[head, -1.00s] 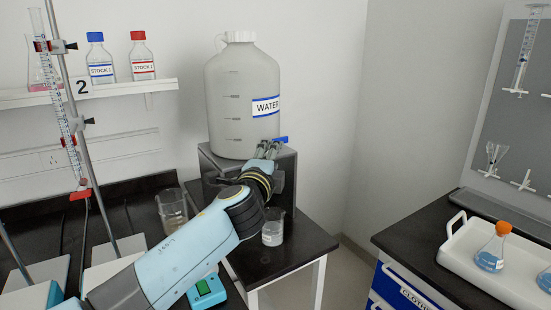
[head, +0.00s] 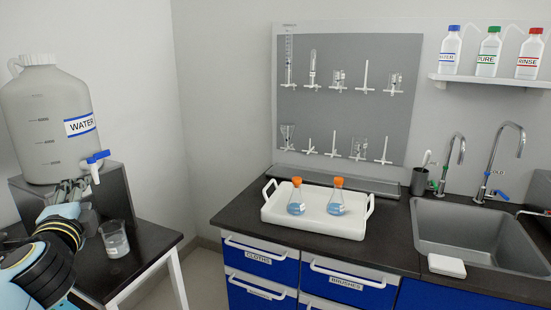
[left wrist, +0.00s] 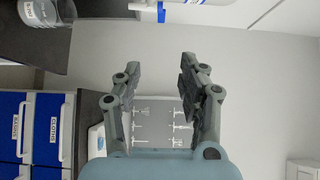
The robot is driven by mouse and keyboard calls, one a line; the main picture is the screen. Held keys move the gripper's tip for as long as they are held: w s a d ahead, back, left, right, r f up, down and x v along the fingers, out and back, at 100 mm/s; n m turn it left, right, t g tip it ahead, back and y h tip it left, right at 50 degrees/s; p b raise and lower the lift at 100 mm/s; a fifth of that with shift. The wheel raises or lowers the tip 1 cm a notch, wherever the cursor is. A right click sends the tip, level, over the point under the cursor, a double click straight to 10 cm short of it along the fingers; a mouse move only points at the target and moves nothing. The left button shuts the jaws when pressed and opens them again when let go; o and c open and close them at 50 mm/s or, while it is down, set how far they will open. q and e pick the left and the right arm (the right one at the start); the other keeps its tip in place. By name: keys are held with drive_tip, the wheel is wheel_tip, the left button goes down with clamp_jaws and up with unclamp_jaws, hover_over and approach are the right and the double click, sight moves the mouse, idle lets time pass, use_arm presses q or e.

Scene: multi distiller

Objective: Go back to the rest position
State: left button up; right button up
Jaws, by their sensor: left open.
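My left gripper (head: 76,190) is at the left of the head view, below and left of the water jug's (head: 48,120) blue-handled tap (head: 97,158). Its fingers stand apart with nothing between them in the left wrist view (left wrist: 160,72). A beaker (head: 115,241) with some clear liquid stands upright on the black side table, right of the gripper and apart from it. The beaker also shows at the top left of the left wrist view (left wrist: 42,14). My right gripper is not in view.
A white tray (head: 270,214) with two orange-capped flasks of blue liquid stands on the dark counter (head: 238,218). A sink (head: 470,235) with taps is at the right. A pegboard (head: 340,130) holds glassware. A floor gap separates table and counter.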

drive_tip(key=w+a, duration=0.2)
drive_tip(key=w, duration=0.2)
use_arm(q)
drive_tip(key=s+d+f+n+g+h, duration=0.15)
drive_tip(key=s+f+n+g, duration=0.35)
drive_tip(key=s, duration=0.6)
drive_tip(key=s+d+f+n+g, duration=0.2)
drive_tip(key=s+f+n+g, duration=0.3)
drive_tip(key=s, duration=0.6)
drive_tip(key=s+d+f+n+g+h, duration=0.25)
drive_tip(key=s+d+h, duration=0.4)
drive_tip(key=s, duration=0.65)
wheel_tip(320, 180, down, 37)
drive_tip(key=s+a+g+y+b, duration=0.2)
drive_tip(key=s+b, duration=0.1)
drive_tip(key=b, duration=0.7)
drive_tip(key=s+f+g+b, duration=0.1)
drive_tip(key=s+f+b, duration=0.6)
drive_tip(key=s+f, duration=1)
wheel_tip(320, 180, down, 4)
drive_tip(key=shift+a, duration=0.15)
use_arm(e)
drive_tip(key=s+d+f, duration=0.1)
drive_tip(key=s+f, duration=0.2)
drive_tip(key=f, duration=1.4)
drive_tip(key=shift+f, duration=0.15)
